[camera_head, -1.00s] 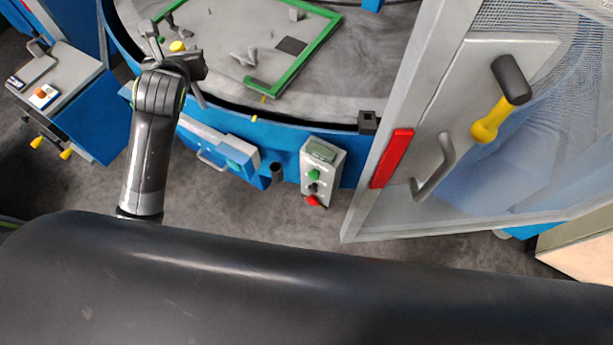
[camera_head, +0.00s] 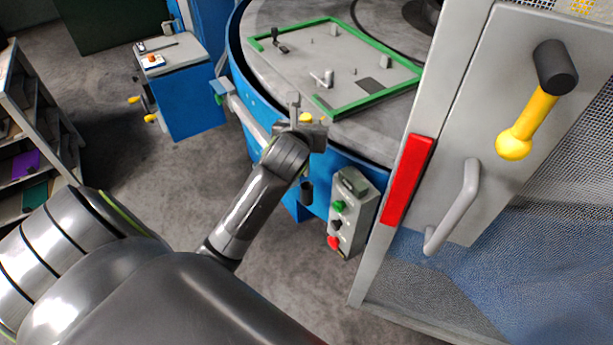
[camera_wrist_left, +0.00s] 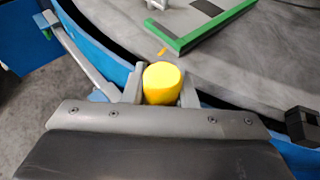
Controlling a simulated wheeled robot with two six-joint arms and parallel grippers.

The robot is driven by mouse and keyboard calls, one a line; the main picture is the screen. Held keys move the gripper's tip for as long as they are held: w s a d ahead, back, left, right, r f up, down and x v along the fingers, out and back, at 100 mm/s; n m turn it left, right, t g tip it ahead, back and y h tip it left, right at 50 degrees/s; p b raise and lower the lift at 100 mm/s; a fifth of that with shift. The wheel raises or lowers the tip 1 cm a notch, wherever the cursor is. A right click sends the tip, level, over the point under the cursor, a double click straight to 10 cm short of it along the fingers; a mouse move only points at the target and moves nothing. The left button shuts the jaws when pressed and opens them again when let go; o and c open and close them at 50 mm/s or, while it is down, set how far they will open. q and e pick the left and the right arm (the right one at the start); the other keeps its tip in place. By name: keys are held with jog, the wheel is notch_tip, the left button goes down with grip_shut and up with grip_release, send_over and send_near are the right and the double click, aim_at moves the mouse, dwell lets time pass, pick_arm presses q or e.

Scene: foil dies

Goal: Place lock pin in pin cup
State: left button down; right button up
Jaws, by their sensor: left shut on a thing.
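The lock pin shows as a yellow round head (camera_head: 306,118) between the fingers of my left gripper (camera_head: 305,122). In the left wrist view the yellow head (camera_wrist_left: 162,82) sits between the two grey fingers (camera_wrist_left: 161,90), and the gripper is shut on it. The pin's lower part is hidden. The gripper is near the front rim of the round table. A dark cylinder (camera_head: 307,191), which looks like the pin cup, is on the blue front below the gripper, left of the button box. My right gripper is not in view.
The round grey table (camera_head: 285,14) carries a green frame (camera_head: 370,103) with small metal parts. A button box (camera_head: 350,210) hangs on its front. A mesh door with a red strip (camera_head: 407,182) and grey handle (camera_head: 460,205) stands at right. A blue cart (camera_head: 183,100) stands at left.

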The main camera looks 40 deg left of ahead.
pick_arm(q)
jog(key=shift+d+f, duration=0.15)
jog(key=shift+f, duration=4.95)
jog(key=c, duration=1.2)
grip_release()
jog(key=shift+o, duration=0.2)
jog(key=shift+s, duration=0.1)
jog(key=v, duration=1.2)
jog(key=shift+b, duration=0.35)
